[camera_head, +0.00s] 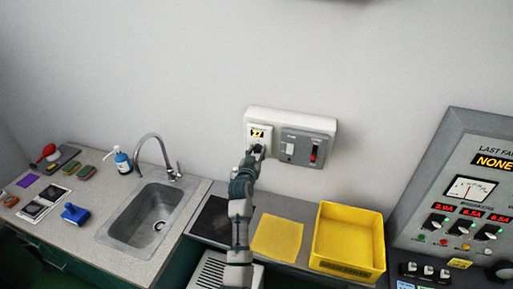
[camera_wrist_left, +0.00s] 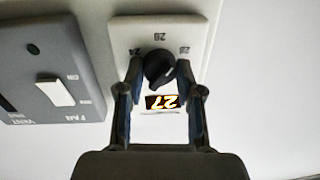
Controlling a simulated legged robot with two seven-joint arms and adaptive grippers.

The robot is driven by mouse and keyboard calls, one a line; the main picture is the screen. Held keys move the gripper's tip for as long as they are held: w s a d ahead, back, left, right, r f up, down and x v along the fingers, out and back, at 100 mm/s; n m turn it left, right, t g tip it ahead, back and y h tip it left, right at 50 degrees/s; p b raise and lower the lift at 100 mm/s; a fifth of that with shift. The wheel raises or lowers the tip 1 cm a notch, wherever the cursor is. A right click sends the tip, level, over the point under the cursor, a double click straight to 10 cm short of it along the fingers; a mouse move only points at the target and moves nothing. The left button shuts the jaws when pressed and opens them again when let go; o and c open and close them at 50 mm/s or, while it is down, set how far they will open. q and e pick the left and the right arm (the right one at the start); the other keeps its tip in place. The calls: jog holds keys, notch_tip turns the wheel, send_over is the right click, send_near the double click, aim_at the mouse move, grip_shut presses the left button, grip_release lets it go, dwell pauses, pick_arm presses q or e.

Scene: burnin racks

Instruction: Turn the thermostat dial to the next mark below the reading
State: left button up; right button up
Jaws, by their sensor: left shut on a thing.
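The thermostat (camera_head: 268,136) is a pale plate at the left of a wall panel. Its lit display (camera_head: 257,133) seems to read 27; the display (camera_wrist_left: 163,103) shows upside down in the left wrist view. The black dial (camera_wrist_left: 159,69) sits between my left gripper's fingertips (camera_wrist_left: 160,72), with small upside-down number marks around it, too blurred to read surely. In the head view my left gripper (camera_head: 254,152) reaches the plate's lower part and mostly hides the dial. It is shut on the dial. My right gripper is not in view.
A grey fan and vent switch plate (camera_head: 292,136) is beside the thermostat and also shows in the wrist view (camera_wrist_left: 28,100). Below are a sink (camera_head: 120,237), a yellow sheet (camera_head: 277,238) and a yellow tray (camera_head: 348,268). A grey instrument console (camera_head: 437,170) stands at right.

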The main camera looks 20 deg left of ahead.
pick_arm(q)
jog(key=shift+f+n+g+h+p, duration=0.25)
jog(key=shift+n+p, duration=0.45)
jog(key=shift+n, duration=0.95)
jog(key=shift+f+n+g+h+p, duration=0.25)
jog(key=shift+n+p, duration=0.4)
jog(key=shift+n, duration=1)
jog(key=o, duration=0.9)
jog(key=shift+o, duration=1.3)
jog(key=shift+w+d+r, duration=0.1)
jog(key=shift+w, duration=0.1)
jog(key=shift+r, duration=0.1)
